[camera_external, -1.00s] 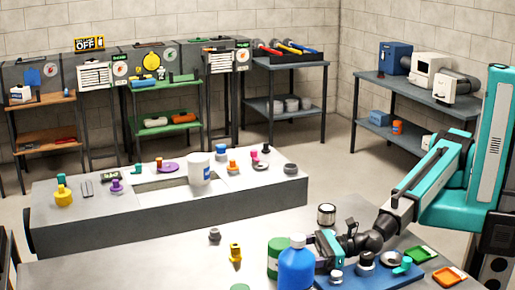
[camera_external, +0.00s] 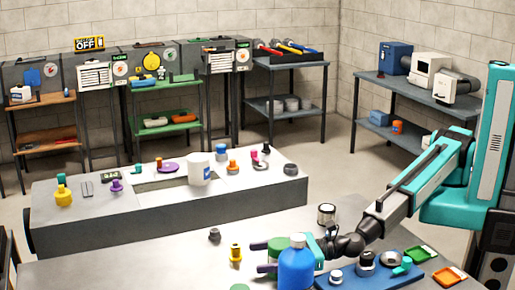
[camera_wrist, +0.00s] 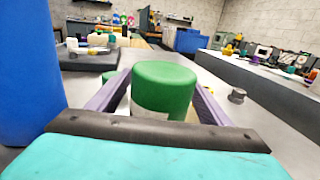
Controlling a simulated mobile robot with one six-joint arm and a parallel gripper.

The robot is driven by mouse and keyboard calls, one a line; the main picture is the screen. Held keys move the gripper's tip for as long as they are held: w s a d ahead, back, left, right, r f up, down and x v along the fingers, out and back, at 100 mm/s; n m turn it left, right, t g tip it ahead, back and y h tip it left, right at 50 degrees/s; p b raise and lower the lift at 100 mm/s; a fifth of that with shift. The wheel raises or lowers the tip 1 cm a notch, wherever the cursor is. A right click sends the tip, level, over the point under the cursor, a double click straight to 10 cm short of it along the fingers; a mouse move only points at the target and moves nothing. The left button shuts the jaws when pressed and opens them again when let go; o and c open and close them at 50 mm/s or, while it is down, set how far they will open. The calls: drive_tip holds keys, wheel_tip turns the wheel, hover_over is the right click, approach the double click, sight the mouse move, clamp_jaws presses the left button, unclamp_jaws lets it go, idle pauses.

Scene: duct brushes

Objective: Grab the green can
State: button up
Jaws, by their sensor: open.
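The green can (camera_wrist: 165,88) stands upright between the two spread fingers of my gripper (camera_wrist: 160,105) in the wrist view. It has a pale band low on its side. In the external view the green can (camera_external: 279,244) is partly hidden behind the blue bottle (camera_external: 297,270). I cannot tell whether either finger touches the can.
The blue bottle also stands close on the left in the wrist view (camera_wrist: 25,75). A blue tray (camera_external: 372,277) with small parts lies to the right. A metal can (camera_external: 326,215) stands behind.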

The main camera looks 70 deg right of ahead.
drive_tip(key=c, duration=1.3)
drive_tip(key=shift+c, duration=0.4)
drive_tip(key=shift+r, duration=0.1)
drive_tip(key=shift+r+p, duration=0.5)
drive_tip(key=shift+r, duration=0.2)
drive_tip(key=s+d+r+p, duration=0.2)
drive_tip(key=s+d+r, duration=0.1)
drive_tip(key=s+d, duration=0.3)
drive_tip(key=shift+s+d+r, duration=0.15)
drive_tip(key=shift+s+d, duration=0.25)
drive_tip(key=shift+d, duration=0.85)
drive_tip(key=p, duration=0.3)
drive_tip(key=shift+s+d, duration=0.1)
drive_tip(key=shift+d, duration=0.1)
